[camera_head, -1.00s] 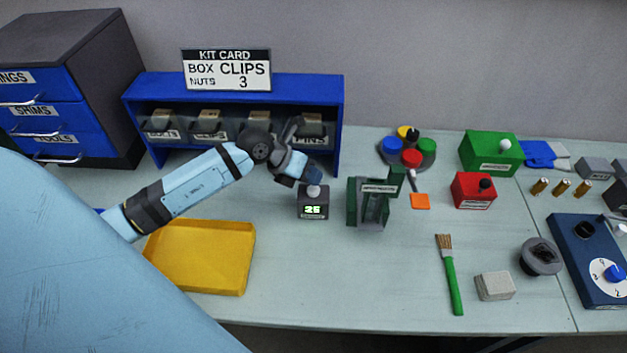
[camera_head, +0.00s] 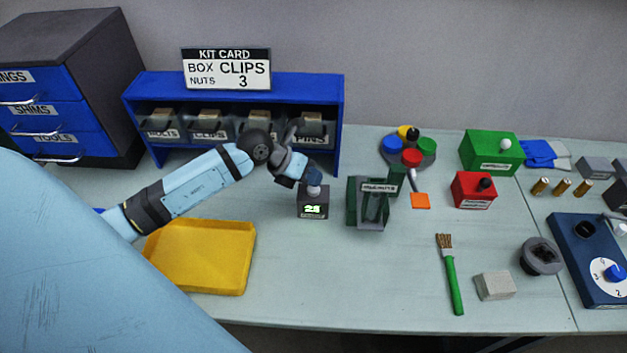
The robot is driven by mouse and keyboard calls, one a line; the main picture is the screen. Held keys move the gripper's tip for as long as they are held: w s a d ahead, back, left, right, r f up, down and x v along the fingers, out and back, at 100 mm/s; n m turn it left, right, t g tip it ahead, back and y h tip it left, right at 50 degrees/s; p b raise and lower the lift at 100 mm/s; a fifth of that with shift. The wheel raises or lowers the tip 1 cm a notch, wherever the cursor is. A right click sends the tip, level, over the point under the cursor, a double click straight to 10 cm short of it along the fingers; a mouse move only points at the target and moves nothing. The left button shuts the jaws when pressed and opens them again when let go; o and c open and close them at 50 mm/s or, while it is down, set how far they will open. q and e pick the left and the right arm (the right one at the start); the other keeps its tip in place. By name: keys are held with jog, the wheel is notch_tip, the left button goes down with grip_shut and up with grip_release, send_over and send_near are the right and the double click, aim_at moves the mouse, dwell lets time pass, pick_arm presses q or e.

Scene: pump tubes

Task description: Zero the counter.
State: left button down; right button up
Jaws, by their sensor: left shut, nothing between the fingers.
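The counter (camera_head: 313,208) is a small dark box standing on the bench, with a lit green two-digit display on its front. The display is small; it seems to start with a 2, and the second digit looks like a 4 but is not clear. A pale round knob (camera_head: 314,191) sits on top of the counter. My left gripper (camera_head: 314,180) is shut and empty, pointing down right at this knob from above. I cannot tell whether the fingertips touch it. My right gripper is not in view.
A green fixture (camera_head: 354,205) stands close to the counter's right. A yellow tray (camera_head: 200,290) lies at front left. A blue shelf with bins (camera_head: 240,85) stands behind. Red (camera_head: 470,200) and green (camera_head: 480,153) boxes are further right. The bench in front of the counter is clear.

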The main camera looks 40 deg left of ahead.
pick_arm(q)
jog(key=shift+f+b, duration=0.35)
jog(key=shift+f, duration=0.5)
dwell(0.9)
jog(key=shift+r, duration=0.1)
jog(key=shift+r+p, duration=0.9)
jog(key=shift+r, duration=0.1)
notch_tip(320, 180, up, 5)
jog(key=p, duration=0.4)
dwell(0.5)
